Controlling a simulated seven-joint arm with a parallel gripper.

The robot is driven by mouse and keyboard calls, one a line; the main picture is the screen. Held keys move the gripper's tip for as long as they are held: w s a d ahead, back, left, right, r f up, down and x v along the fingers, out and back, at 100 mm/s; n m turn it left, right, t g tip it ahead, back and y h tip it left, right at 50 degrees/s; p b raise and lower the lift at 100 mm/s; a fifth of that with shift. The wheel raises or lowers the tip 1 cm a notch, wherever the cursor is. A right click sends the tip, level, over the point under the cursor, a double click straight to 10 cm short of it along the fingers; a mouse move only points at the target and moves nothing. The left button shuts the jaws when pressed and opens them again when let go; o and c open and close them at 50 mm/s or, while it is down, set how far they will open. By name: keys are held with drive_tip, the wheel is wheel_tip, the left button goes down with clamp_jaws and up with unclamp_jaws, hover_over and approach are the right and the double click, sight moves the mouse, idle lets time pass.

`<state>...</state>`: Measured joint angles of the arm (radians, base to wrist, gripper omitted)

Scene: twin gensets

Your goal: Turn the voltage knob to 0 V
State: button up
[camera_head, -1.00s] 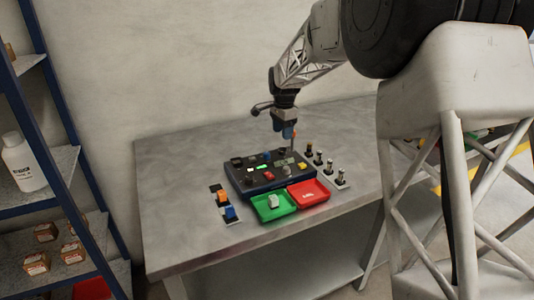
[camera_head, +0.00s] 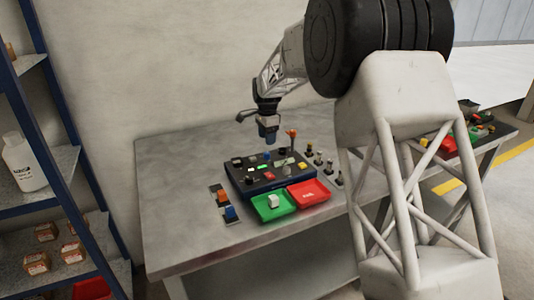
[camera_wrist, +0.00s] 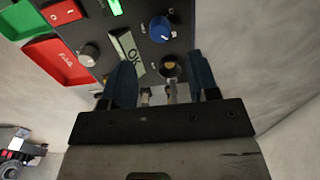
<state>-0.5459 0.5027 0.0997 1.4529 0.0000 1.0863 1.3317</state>
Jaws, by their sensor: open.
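The dark control panel (camera_head: 262,186) lies on the table. The wrist view shows its blue knob (camera_wrist: 162,28), a grey knob (camera_wrist: 88,55), and a dark round part with a tan centre (camera_wrist: 171,70). I cannot read which knob is for voltage. My gripper (camera_head: 268,140) is above the panel's back part, pointing down and open. In the wrist view its two blue fingers (camera_wrist: 160,62) stand apart, with the dark round part showing between them and the blue knob beyond. Nothing is held. Small pale posts between the fingers are partly hidden by the gripper body.
A green tray (camera_head: 261,211) with a white block and a red tray (camera_head: 319,197) lie before the panel. An orange-topped lever (camera_head: 291,134) stands behind it. Several posts (camera_head: 329,166) stand right; a strip with coloured parts (camera_head: 223,190) lies left. The table's left side is clear.

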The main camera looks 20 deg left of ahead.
sight(267, 153)
drive_tip(key=shift+f, duration=3.65)
drive_tip(key=c, duration=0.9)
